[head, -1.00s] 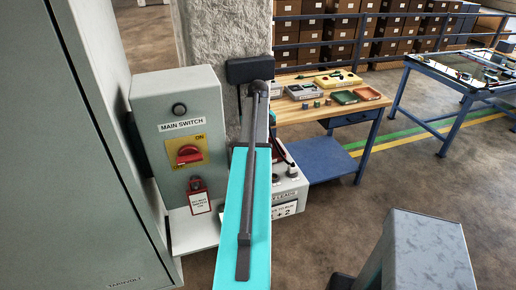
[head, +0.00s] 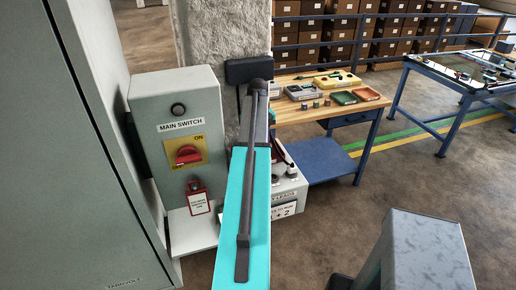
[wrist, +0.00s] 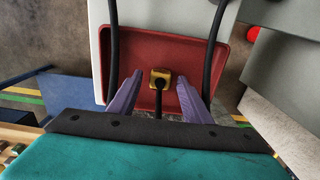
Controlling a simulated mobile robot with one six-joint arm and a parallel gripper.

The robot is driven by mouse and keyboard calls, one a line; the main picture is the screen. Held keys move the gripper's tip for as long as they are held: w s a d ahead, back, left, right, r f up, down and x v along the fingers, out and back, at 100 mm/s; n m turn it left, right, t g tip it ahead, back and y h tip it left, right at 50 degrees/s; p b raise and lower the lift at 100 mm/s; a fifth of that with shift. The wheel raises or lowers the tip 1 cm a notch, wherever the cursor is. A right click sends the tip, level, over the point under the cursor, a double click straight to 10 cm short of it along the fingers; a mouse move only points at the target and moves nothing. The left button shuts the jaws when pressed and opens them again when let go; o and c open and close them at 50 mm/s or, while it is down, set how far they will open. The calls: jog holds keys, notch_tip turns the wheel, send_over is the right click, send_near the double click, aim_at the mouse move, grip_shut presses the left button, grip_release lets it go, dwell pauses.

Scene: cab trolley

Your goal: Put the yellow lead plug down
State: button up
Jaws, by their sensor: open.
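The yellow lead plug (wrist: 160,78) shows in the wrist view, with a black lead at its lower side. It lies in or just over a red tray (wrist: 142,56); I cannot tell whether it touches the tray floor. My gripper (wrist: 160,96) is open, its two purple fingers on either side of the plug with gaps between. In the head view my teal arm hides the gripper and the plug. Part of the white leads unit (head: 290,188) shows behind my arm.
Two black cables (wrist: 114,45) run down both sides of the red tray. A grey main switch box (head: 180,140) with a red knob and red padlock stands left of my arm. A wooden workbench (head: 300,112) with small trays stands behind.

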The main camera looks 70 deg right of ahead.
jog(key=shift+r+b, duration=1.15)
jog(key=shift+r, duration=2.25)
